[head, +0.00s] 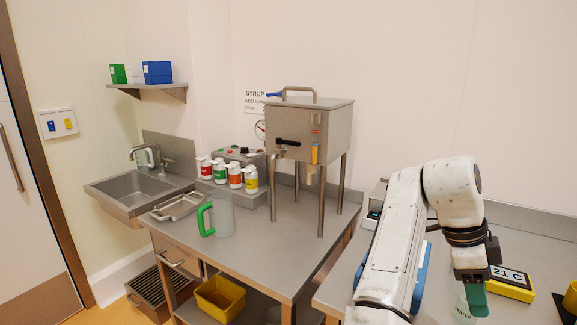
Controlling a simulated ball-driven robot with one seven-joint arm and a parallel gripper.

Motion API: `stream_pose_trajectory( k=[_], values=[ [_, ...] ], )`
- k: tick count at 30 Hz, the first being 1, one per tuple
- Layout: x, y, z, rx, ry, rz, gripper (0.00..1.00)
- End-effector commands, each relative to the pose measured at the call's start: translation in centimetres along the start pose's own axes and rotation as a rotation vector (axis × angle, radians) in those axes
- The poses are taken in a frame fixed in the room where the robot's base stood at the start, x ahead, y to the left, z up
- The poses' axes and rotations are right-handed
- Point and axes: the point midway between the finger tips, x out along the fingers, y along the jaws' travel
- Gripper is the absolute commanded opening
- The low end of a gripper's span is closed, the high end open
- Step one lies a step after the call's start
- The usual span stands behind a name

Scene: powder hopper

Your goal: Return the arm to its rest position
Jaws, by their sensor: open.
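My white arm rises at the right of the head view and bends over, its wrist pointing down. My gripper (472,284) is at the lower right, above the right-hand steel counter, and is open. A green piece shows at its end; I cannot tell whether it is part of the gripper or of something behind it. A pale bottle (463,311) with a lettered label stands just below and beside it, partly cut off by the frame edge. The fingertips are not clearly visible, and I cannot tell whether they touch the bottle.
A yellow-based "21 C" display (511,281) stands close right of the gripper. The steel hopper (312,129) stands on legs on the middle table, left of my arm. A green-handled jug (221,216) and several capped bottles (235,176) stand further left. Wall space above my arm is clear.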

Motion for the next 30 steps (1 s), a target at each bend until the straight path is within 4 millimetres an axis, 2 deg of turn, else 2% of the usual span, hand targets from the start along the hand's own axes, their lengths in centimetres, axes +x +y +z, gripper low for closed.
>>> stream_pose_trajectory(
  k=[8, 16, 20, 23, 30],
  values=[
    [2.7, 0.0, -0.9, -0.059, 0.016, -0.025, 0.51],
    [6.9, 0.2, -2.3, -0.176, 0.045, -0.070, 0.51],
    [9.8, 0.7, -3.2, -0.275, 0.067, -0.102, 0.51],
    [12.8, 1.4, -4.1, -0.392, 0.092, -0.133, 0.51],
    [19.9, 4.7, -5.1, -0.779, 0.139, -0.216, 0.51]
  ],
)
